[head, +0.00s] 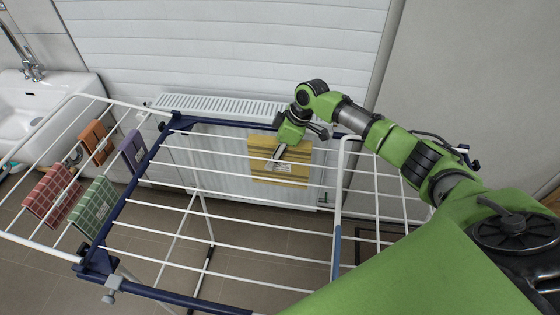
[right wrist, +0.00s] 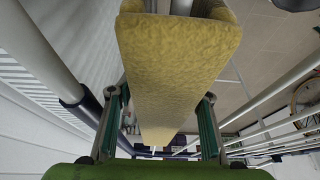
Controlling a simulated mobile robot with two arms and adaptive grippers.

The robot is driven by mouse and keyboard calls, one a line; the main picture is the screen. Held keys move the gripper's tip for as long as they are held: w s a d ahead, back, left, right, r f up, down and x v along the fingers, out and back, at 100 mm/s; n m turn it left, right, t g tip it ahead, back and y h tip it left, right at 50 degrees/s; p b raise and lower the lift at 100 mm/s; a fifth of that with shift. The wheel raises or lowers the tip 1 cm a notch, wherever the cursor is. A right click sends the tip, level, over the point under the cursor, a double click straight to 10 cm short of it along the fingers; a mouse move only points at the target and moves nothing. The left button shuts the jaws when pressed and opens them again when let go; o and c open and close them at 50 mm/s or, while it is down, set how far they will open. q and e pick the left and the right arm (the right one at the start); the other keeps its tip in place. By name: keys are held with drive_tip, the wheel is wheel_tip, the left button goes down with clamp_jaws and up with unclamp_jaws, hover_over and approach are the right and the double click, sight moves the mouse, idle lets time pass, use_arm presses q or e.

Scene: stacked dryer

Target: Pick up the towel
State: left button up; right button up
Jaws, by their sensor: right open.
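A yellow towel (head: 268,172) hangs folded over a white rod of the drying rack, near the middle of the head view. My right gripper (head: 279,152) is at the towel's upper part, reaching in from the right. In the right wrist view the towel (right wrist: 175,75) runs between the two spread fingers of the right gripper (right wrist: 163,100). The fingers stand on either side of it, with gaps visible lower down. My left gripper is not in view.
The drying rack (head: 150,158) has white rods and blue bars. Red (head: 52,192), green (head: 95,206), orange (head: 96,141) and purple (head: 133,150) cloths hang on its left wing. A radiator (head: 215,105) stands behind; a sink (head: 35,95) is at far left.

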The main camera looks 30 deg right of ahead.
clamp_jaws()
drive_tip(key=shift+r, duration=0.15)
wheel_tip(320, 180, up, 28)
drive_tip(key=b, duration=0.3)
drive_tip(key=shift+r, duration=0.15)
idle(0.4)
